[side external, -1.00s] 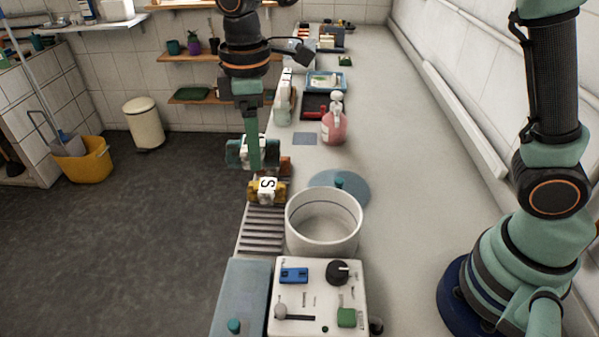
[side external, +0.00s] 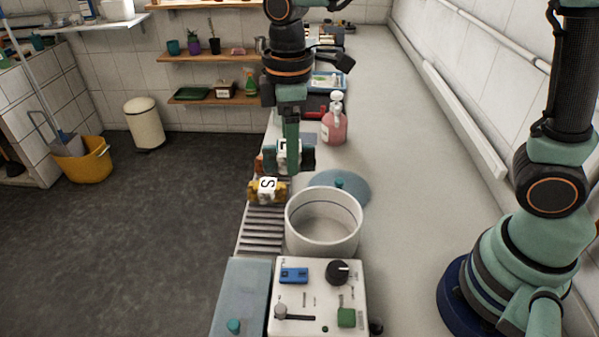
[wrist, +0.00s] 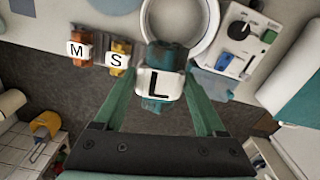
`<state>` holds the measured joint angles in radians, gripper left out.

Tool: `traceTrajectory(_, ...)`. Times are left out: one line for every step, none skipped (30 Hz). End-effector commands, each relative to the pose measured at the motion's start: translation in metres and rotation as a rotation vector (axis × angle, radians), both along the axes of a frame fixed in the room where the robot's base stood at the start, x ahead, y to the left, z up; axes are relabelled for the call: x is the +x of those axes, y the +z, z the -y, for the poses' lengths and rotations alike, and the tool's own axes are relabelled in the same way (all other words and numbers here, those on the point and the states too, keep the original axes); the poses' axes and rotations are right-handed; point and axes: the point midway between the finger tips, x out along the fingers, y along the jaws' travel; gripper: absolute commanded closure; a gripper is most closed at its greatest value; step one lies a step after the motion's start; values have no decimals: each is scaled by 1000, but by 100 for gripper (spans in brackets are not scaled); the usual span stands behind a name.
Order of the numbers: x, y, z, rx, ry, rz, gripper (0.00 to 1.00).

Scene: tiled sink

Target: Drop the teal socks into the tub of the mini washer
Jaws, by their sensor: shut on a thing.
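My gripper (side external: 291,148) is shut on the teal socks (side external: 307,159), which carry a white band with a black L. In the wrist view the teal socks (wrist: 165,55) sit between my two fingertips (wrist: 163,76). They are held in the air behind the tub and a little to its left in the side view. The mini washer's white round tub (side external: 322,248) stands open in front of them and looks empty. In the wrist view part of the tub's rim (wrist: 147,18) shows just beyond the socks.
Yellow socks marked S (side external: 267,190) lie on the slatted rack (side external: 262,230) left of the tub. Orange socks marked M (wrist: 80,48) lie farther along. A blue lid (side external: 350,188) lies behind the tub. The control panel (side external: 318,298) is in front. A pink bottle (side external: 335,125) stands farther back.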

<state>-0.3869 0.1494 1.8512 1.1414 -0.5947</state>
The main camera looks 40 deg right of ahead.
Motion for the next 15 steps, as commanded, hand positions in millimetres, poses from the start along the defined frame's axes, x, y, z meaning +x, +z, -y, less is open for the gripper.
traceTrajectory(-9, -6, 9, 0, -2, 0, 82)
traceTrajectory(-14, -9, 14, 0, -2, 0, 82)
traceTrajectory(-21, -14, 20, -1, -2, -1, 82)
traceTrajectory(-26, -18, 24, 0, -2, 0, 82)
traceTrajectory(-31, -21, 28, 0, -2, 0, 82)
traceTrajectory(-36, -25, 32, 0, -1, 0, 82)
traceTrajectory(-40, -28, 36, 0, -1, 0, 82)
traceTrajectory(-44, -30, 38, 0, -1, 0, 82)
traceTrajectory(-48, -34, 41, 0, -1, 1, 82)
traceTrajectory(-51, -35, 43, 1, -1, 1, 82)
traceTrajectory(-53, -37, 45, 0, 0, 1, 82)
traceTrajectory(-56, -39, 47, 0, 0, 0, 82)
traceTrajectory(-57, -40, 47, 0, 1, 1, 82)
traceTrajectory(-58, -41, 48, 0, 1, 1, 82)
traceTrajectory(-59, -43, 49, 0, 1, 0, 82)
